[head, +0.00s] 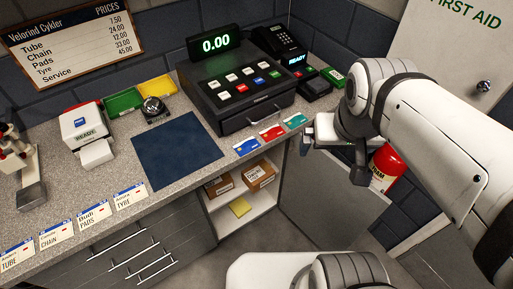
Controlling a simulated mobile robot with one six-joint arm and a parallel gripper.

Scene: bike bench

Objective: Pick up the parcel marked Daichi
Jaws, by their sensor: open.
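Each carries a pale label with dark writing, too small for me to read surely, so I cannot tell which is marked Daichi. The counter edge hides part of the left parcel. My gripper (310,138) is open, beside the counter's right end, up and to the right of both parcels and apart from them. My own wrist partly hides it.
A yellow pad (240,206) lies on the shelf below the parcels. The grey counter (110,185) overhangs them and carries a till (240,90), a blue mat (178,150), coloured cards and name tickets. A red extinguisher (387,168) stands right.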

